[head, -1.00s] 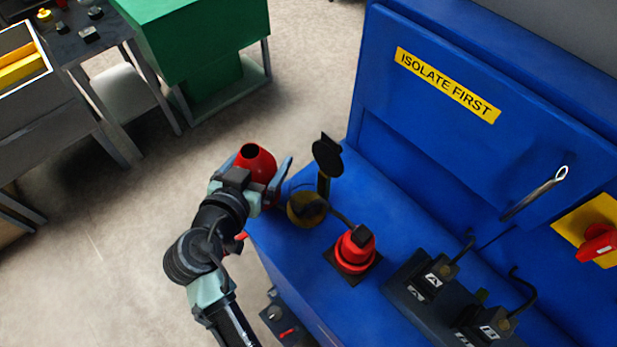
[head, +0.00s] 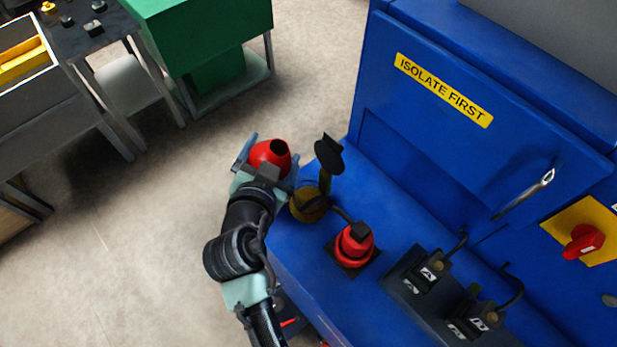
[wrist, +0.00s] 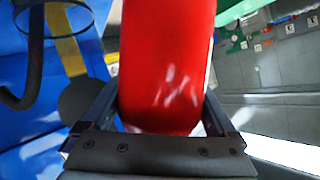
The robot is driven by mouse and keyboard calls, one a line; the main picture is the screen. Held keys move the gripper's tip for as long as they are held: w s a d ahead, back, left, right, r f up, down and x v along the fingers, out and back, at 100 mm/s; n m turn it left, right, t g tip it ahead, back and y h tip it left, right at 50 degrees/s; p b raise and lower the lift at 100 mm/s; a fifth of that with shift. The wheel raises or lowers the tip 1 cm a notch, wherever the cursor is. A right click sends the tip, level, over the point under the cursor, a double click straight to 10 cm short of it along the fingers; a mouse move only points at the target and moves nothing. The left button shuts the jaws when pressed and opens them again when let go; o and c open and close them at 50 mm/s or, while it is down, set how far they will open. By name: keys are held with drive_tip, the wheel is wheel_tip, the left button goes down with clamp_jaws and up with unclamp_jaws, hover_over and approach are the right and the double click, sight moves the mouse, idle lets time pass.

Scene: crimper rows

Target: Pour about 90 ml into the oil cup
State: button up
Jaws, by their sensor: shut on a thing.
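My gripper (head: 268,164) is shut on a red container (head: 264,152) with a dark open mouth. The container leans to the right in the head view, its mouth toward the oil cup side. In the wrist view the red container (wrist: 168,60) fills the middle between both fingers. The oil cup (head: 307,206) is a yellowish round cup at the corner of the blue machine, just right of and below the container. Its black lid (head: 328,153) stands open. In the wrist view the cup's rim (wrist: 90,15) shows at upper left. No liquid stream is visible.
A red knob-like fitting (head: 354,245) stands on the blue machine (head: 400,215) right of the cup. Black lettered blocks (head: 425,272) sit farther right. A red switch (head: 582,241) is on the machine's face. Open floor (head: 170,240) lies left of my arm.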

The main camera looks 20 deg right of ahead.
drive_tip(key=shift+s+d, duration=0.1)
drive_tip(key=shift+d, duration=0.05)
drive_tip(key=shift+s+d+r+m+t+y+p, duration=0.15)
drive_tip(key=shift+d+r+m+y+p, duration=0.1)
drive_tip(key=shift+r+m+p, duration=0.2)
drive_tip(key=shift+d+r+m+t+y+p, duration=0.15)
drive_tip(key=shift+r+m+y+p, duration=0.1)
drive_tip(key=shift+r+m+p, duration=0.15)
drive_tip(key=shift+f, duration=0.35)
drive_tip(key=shift+a+f+m+t+y+b, duration=0.1)
drive_tip(key=shift+f+m+t+y+b, duration=0.05)
drive_tip(key=shift+m+t+y+b, duration=0.4)
drive_tip(key=shift+a+r+m, duration=0.1)
drive_tip(key=shift+r+m, duration=0.2)
drive_tip(key=shift+r, duration=0.05)
drive_tip(key=shift+a+r+m, duration=0.1)
drive_tip(key=shift+r+m, duration=0.15)
drive_tip(key=shift+m, duration=0.15)
drive_tip(key=shift+a+f+m+t+y+b, duration=0.1)
drive_tip(key=shift+f+m+t+y+b, duration=0.25)
drive_tip(key=shift+f+m+b, duration=0.25)
drive_tip(key=shift+w+a+r+m+t+y+b, duration=0.1)
drive_tip(key=shift+w+r+m+t+y+b, duration=0.1)
drive_tip(key=shift+r+m, duration=0.15)
drive_tip(key=shift+w+a+r+m+t+y+b, duration=0.1)
drive_tip(key=shift+r+m+t+b, duration=0.1)
drive_tip(key=shift+r+m, duration=0.1)
drive_tip(key=shift+d+f+m+b, duration=0.1)
drive_tip(key=shift+f+m+b, duration=0.15)
drive_tip(key=shift+b, duration=0.3)
